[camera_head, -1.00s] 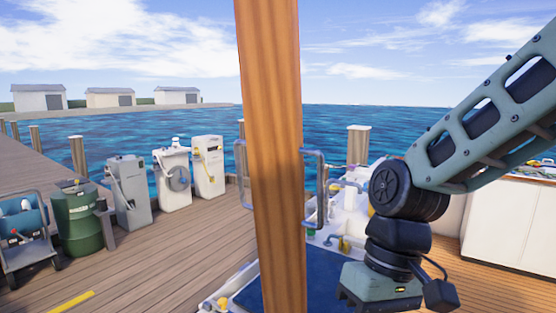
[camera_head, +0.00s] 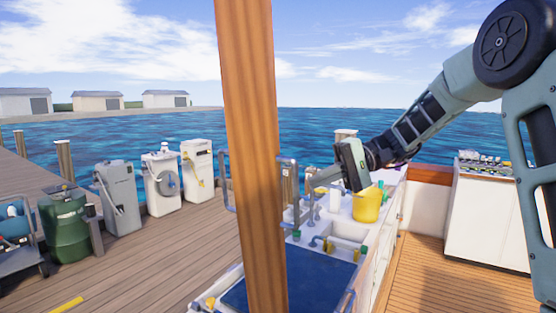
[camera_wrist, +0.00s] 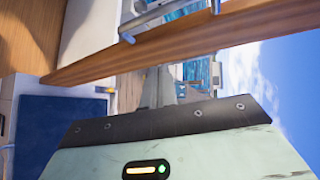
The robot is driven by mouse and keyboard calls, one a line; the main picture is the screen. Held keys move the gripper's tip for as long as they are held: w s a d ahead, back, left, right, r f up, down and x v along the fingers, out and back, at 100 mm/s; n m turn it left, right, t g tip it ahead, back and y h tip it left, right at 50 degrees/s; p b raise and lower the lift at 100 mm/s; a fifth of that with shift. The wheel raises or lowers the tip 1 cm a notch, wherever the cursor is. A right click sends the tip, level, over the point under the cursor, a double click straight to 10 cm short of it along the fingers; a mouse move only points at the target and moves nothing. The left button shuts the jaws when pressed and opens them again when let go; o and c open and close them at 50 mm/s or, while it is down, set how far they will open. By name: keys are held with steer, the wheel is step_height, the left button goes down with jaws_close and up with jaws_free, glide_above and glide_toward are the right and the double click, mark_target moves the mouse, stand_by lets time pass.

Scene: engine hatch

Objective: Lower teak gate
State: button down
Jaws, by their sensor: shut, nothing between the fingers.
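A tall teak-coloured board (camera_head: 250,150) stands nearly upright in the head view, seen almost edge on, and looks like the teak gate. Metal handles show on its left (camera_head: 226,182) and right (camera_head: 292,190) sides. In the wrist view a wooden length (camera_wrist: 190,55) crosses the picture at a slant, with a metal handle (camera_wrist: 148,18) above it. My gripper (camera_head: 312,184) reaches leftward near the right-hand handle, shut and empty. Its fingers also show in the wrist view (camera_wrist: 160,75), just below the wood. I cannot tell whether they touch anything.
A white counter with a sink (camera_head: 348,238), a yellow bucket (camera_head: 367,207) and a blue panel (camera_head: 325,285) lie below my gripper. A white cabinet (camera_head: 490,215) stands right, with clear deck (camera_head: 425,275) before it. Dock pedestals (camera_head: 165,185) and a green barrel (camera_head: 68,225) stand left.

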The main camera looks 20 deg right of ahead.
mark_target(283, 160)
steer(key=w+d+r+n+t+y, duration=0.1)
steer(key=w+d+r+y, duration=0.15)
steer(key=d+r, duration=0.3)
steer(key=shift+s+a+f+p, duration=0.2)
steer(key=shift+a+p, duration=0.75)
steer(key=shift+a, duration=1.35)
steer(key=shift+s+a+f+p, duration=0.2)
steer(key=shift+a+p, duration=0.7)
steer(key=shift+a, duration=1.45)
steer(key=shift+s+a+p, duration=0.25)
steer(key=shift+a+p, duration=0.7)
steer(key=shift+a, duration=1.35)
